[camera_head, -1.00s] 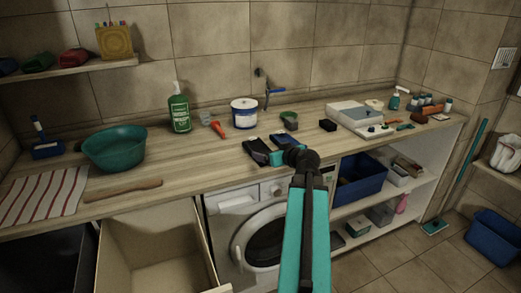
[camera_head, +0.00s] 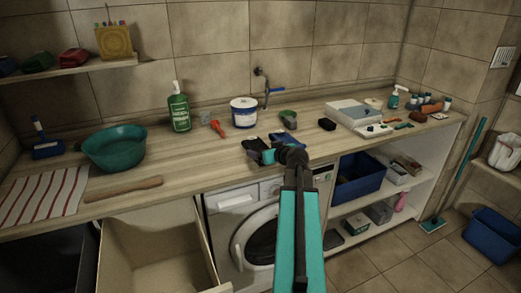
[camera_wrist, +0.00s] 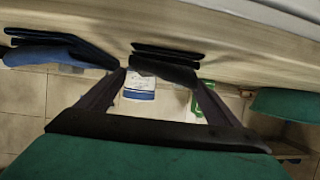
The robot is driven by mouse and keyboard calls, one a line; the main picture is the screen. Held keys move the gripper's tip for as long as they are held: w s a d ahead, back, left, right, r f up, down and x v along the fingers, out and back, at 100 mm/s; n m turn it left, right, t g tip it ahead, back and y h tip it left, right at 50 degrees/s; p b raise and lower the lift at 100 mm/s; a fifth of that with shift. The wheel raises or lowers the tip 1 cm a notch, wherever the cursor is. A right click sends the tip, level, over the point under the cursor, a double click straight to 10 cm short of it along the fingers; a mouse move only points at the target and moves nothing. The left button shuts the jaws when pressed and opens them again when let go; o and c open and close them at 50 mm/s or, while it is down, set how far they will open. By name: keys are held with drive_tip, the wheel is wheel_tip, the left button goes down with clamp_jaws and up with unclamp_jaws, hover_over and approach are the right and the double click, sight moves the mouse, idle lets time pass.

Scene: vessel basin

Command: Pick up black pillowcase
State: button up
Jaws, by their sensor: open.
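The black pillowcase (camera_head: 251,144) lies folded on the wooden counter, near its front edge and above the washing machine. My gripper hides part of it in the head view. A folded dark blue cloth (camera_head: 282,139) lies just to its right. In the wrist view, which is upside down, the black pillowcase (camera_wrist: 165,66) shows between the fingertips of my gripper (camera_wrist: 160,80). The fingers are spread with nothing held. Whether they touch the pillowcase I cannot tell. The blue cloth (camera_wrist: 55,51) is at the left there, outside the fingers.
Behind the cloths stand a white tub (camera_head: 244,112), an orange scoop (camera_head: 218,128) and a green bottle (camera_head: 179,110). A dark green scoop (camera_head: 288,120) and a black block (camera_head: 327,125) are to the right. The washing machine (camera_head: 232,202) and an open drawer (camera_head: 150,262) are below.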

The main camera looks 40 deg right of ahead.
sight(259, 148)
drive_tip(key=shift+p+x, duration=0.95)
drive_tip(key=shift+x, duration=1.5)
drive_tip(key=c, duration=1.3)
drive_tip(key=shift+r, duration=0.15)
drive_tip(key=shift+r+b, duration=0.6)
drive_tip(key=shift+r, duration=0.8)
drive_tip(key=shift+s+a+r, duration=0.1)
drive_tip(key=shift+r, duration=0.1)
drive_tip(key=s+a, duration=0.2)
drive_tip(key=s+a+b, duration=0.1)
drive_tip(key=s+a, duration=0.1)
drive_tip(key=s, duration=0.1)
drive_tip(key=s+a+r+b, duration=0.1)
drive_tip(key=s+a, duration=0.1)
drive_tip(key=a, duration=0.1)
drive_tip(key=shift+s, duration=0.2)
drive_tip(key=shift+f+b, duration=0.15)
drive_tip(key=shift+b, duration=0.75)
